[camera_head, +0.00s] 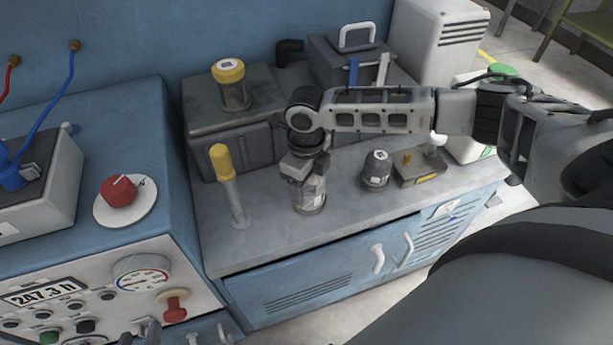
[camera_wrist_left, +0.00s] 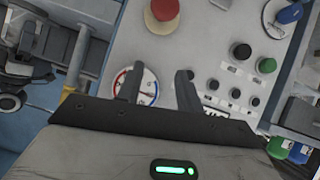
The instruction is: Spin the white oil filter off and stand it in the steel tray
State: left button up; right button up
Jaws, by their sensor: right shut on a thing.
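A pale grey-white cylinder (camera_head: 311,197) stands upright on or just above the grey bench top in the head view. It looks like the oil filter, though its white colour is not clear. My right gripper (camera_head: 302,170) points down and is shut on its upper part, hiding its top. My left gripper (camera_head: 140,331) is at the bottom edge of the head view, in front of the control panel. In the left wrist view its two fingers (camera_wrist_left: 159,88) are apart with nothing between them. I cannot make out a separate steel tray.
A yellow-topped post (camera_head: 228,185) stands left of the cylinder. A dark canister (camera_head: 376,168) and a small box (camera_head: 419,168) stand right of it. A dark housing with a yellow-capped bowl (camera_head: 232,92) is behind. The control panel has a red knob (camera_head: 120,191) and a gauge (camera_head: 140,270).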

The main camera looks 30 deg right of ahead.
jog(key=o, duration=1.3)
jog(key=shift+c, duration=0.2)
